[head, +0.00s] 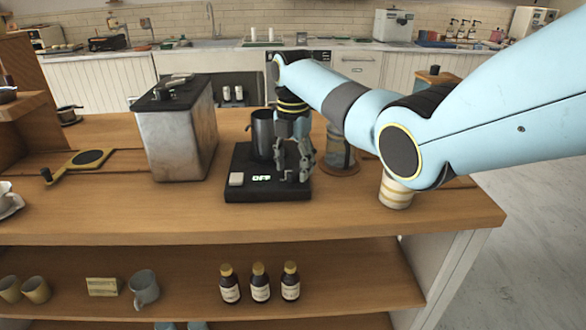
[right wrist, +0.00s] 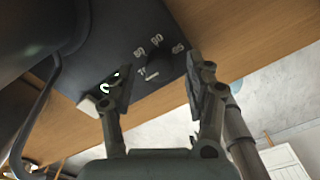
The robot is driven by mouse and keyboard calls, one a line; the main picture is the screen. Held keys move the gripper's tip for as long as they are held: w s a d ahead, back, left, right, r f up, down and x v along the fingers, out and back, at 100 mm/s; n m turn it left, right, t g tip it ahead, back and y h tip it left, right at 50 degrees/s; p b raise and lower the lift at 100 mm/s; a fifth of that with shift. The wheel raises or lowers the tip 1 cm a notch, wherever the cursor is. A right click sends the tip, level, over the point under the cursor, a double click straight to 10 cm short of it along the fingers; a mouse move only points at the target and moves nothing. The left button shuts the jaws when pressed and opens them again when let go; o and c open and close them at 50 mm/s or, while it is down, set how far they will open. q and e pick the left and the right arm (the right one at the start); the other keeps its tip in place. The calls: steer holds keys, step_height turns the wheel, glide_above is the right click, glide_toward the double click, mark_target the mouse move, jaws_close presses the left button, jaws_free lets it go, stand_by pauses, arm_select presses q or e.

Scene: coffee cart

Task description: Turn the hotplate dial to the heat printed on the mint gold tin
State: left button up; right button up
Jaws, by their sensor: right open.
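The black hotplate (head: 236,190) stands on the wooden counter, and its display (head: 262,178) reads OFF. My right gripper (head: 293,168) is above the plate's front right corner; its open fingers also show in the right wrist view (right wrist: 161,66). The dark dial (right wrist: 153,67), with a pale mark, lies between the fingers with heat numbers around it; not all are legible. I cannot tell whether the fingers touch it. A cream and gold striped container (head: 397,192) stands right of the hotplate, partly behind my arm. No heat print is readable on it. My left gripper is out of view.
A dark pitcher (head: 263,138) stands on the hotplate, close behind my gripper. A large metal box machine (head: 180,135) is to the left. A glass jar (head: 341,155) stands right of the hotplate. Several brown bottles (head: 260,283) are on the lower shelf. The front counter is clear.

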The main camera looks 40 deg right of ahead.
steer(key=shift+f, duration=0.65)
jaws_close()
